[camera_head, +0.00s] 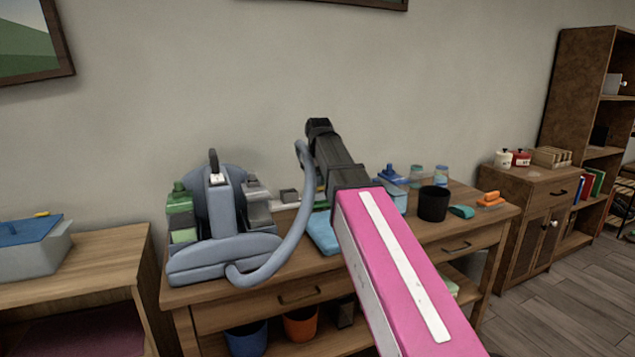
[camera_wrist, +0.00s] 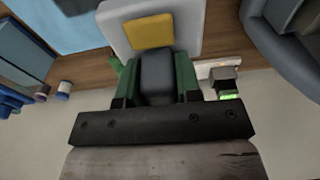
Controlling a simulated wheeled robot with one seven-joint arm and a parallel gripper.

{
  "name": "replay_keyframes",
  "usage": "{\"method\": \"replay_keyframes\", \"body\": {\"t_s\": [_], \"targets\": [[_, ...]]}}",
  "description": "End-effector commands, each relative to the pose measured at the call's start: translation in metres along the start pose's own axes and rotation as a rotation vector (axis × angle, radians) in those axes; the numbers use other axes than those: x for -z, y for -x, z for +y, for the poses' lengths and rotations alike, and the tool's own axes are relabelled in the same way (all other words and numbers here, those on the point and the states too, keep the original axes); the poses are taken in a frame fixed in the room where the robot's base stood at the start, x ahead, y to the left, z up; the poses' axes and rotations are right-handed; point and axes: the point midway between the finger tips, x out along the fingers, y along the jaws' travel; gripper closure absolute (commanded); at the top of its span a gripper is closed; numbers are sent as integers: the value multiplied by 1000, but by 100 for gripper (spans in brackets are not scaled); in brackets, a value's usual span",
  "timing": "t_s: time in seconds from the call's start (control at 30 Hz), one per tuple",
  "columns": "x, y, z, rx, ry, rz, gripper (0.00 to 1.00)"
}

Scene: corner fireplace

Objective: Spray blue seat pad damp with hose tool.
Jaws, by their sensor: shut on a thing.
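My gripper (camera_head: 322,150) is raised over the middle of the wooden table, at the end of my pink and white arm. In the wrist view, my gripper (camera_wrist: 153,78) is shut on the hose tool (camera_wrist: 190,28), which has a pale grey head with a yellow patch. A grey-blue hose (camera_head: 285,255) runs from the machine (camera_head: 240,248) on the table's left up to my gripper. The blue seat pad (camera_head: 322,236) lies flat on the table, partly hidden by my arm. It also shows at the wrist view's top left (camera_wrist: 85,32), apart from the tool. I cannot tell whether it is damp.
The wooden table (camera_head: 205,290) also carries a black cup (camera_head: 433,204), orange blocks (camera_head: 490,199) and a teal item (camera_head: 461,211). Blue and orange buckets (camera_head: 300,325) stand on its lower shelf. A cabinet (camera_head: 530,205) stands to the right.

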Motion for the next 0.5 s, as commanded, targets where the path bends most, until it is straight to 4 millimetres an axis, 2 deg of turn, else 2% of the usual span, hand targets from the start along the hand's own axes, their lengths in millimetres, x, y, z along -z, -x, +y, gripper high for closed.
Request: {"method": "replay_keyframes", "body": {"t_s": [0.23, 0.5], "targets": [[1, 3, 0, 0, 0, 1, 87], [4, 26, 0, 0, 0, 1, 87]]}}
